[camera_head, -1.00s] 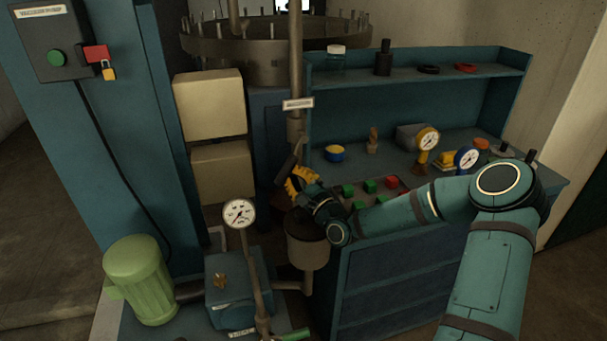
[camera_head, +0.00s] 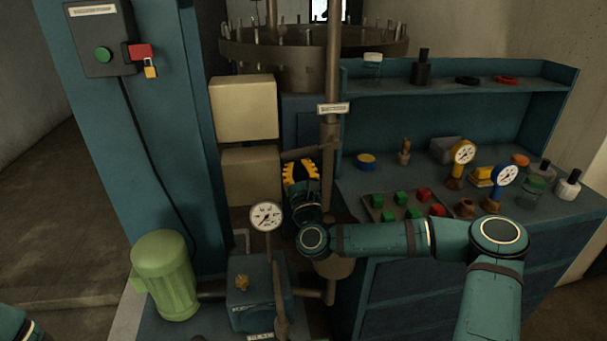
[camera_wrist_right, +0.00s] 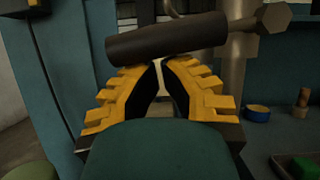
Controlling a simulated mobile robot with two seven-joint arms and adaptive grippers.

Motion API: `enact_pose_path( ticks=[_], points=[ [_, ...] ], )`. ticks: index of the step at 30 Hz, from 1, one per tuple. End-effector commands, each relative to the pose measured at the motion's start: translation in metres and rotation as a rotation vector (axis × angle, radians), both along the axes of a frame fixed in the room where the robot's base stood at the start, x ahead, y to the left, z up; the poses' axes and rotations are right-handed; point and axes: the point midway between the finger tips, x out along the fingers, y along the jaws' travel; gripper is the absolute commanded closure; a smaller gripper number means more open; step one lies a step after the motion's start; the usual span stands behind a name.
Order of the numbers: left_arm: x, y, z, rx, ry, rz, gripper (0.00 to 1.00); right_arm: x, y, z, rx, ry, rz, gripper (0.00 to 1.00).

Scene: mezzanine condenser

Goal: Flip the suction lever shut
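The suction lever is a dark cylindrical handle (camera_head: 296,154) that sticks out left from the upright pipe (camera_head: 331,130), close to level. In the right wrist view the handle (camera_wrist_right: 165,38) crosses just beyond the fingertips, with its pivot end at the right by the pipe. My right gripper (camera_head: 299,165), with yellow ridged fingers, is just below the handle. In the wrist view its fingertips (camera_wrist_right: 161,64) nearly meet, with nothing between them. The tips seem to be at the handle's underside; contact is not certain. My left gripper is out of view; only a bit of my left arm shows.
A pressure gauge (camera_head: 266,216) stands left of my right wrist. A blue bench (camera_head: 375,186) with buttons and gauges lies to the right. A green motor (camera_head: 165,275) and a blue pump box (camera_head: 252,300) are below left. Tan boxes (camera_head: 243,108) stand behind left.

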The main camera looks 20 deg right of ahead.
Motion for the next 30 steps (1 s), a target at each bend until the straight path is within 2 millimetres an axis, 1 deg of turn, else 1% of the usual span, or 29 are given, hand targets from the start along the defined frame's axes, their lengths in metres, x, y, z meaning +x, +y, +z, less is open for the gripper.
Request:
enact_pose_path(
  ticks=[6, 12, 26, 30],
  points=[
    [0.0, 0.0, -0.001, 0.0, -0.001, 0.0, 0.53, 0.001, 0.005, 0.011, 0.007, -0.006, 0.002, 1.0],
    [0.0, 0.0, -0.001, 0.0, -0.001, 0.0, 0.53, 0.001, 0.006, 0.014, 0.004, -0.004, 0.001, 1.0],
    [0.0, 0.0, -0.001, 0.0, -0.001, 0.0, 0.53, 0.001, 0.007, 0.015, 0.003, -0.004, 0.002, 1.0],
    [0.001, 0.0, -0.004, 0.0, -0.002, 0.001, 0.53, 0.002, 0.007, 0.013, 0.004, -0.004, 0.002, 1.0]
  ],
)
